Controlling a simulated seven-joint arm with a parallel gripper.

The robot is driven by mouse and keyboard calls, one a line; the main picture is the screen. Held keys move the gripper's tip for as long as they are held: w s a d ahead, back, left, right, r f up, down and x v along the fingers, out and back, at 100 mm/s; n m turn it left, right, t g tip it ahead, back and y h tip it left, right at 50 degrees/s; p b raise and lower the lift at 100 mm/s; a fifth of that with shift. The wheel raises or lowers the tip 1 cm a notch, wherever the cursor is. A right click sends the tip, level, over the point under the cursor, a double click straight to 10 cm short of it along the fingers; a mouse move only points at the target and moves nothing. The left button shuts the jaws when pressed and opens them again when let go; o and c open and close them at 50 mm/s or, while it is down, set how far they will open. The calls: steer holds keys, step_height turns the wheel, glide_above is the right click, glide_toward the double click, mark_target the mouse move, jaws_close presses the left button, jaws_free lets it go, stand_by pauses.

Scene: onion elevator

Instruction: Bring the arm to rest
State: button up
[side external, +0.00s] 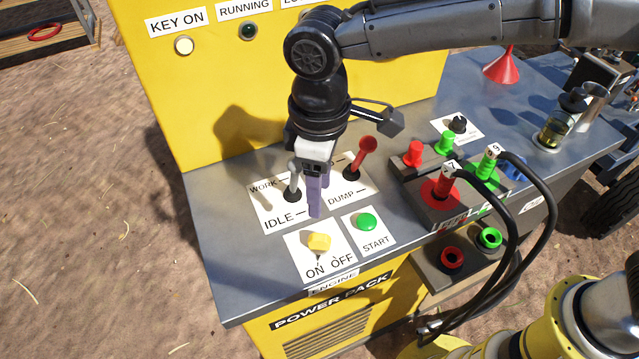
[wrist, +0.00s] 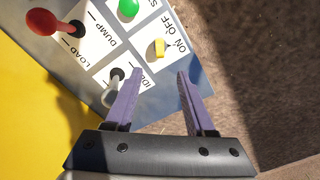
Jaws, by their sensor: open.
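My gripper (side external: 315,204), with purple fingers, hangs pointing down over the control panel (side external: 226,262). In the wrist view the fingers (wrist: 160,76) are apart with nothing between them. The grey work/idle lever (side external: 292,183) stands close beside the gripper; in the wrist view the lever (wrist: 111,96) lies outside the left finger, partly hidden by it. I cannot tell whether they touch. The red load/dump lever (side external: 366,150) stands behind to the right, apart from the fingers. The yellow engine knob (side external: 318,241) and green start button (side external: 367,222) are in front.
A yellow upright panel (side external: 220,110) with lamps rises behind the gripper. To the right are hose couplings (side external: 440,190) with looping black hoses (side external: 517,250), a red funnel (side external: 503,67) and glass jars (side external: 552,132). Open ground lies left of the panel.

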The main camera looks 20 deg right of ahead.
steer(key=d+r+m+t+y, duration=0.1)
steer(key=d+r+m+t, duration=0.15)
steer(key=d+r, duration=0.65)
steer(key=d+r+m+t, duration=0.1)
steer(key=d+r+m, duration=0.35)
steer(key=d, duration=0.85)
steer(key=s+d+m+t, duration=0.2)
steer(key=s+d, duration=0.8)
steer(key=s, duration=0.1)
steer(key=s+d+f+m+h, duration=0.1)
steer(key=s+d+f, duration=0.1)
steer(key=s+f, duration=0.4)
steer(key=shift+s+d+f, duration=0.25)
steer(key=shift+s, duration=0.15)
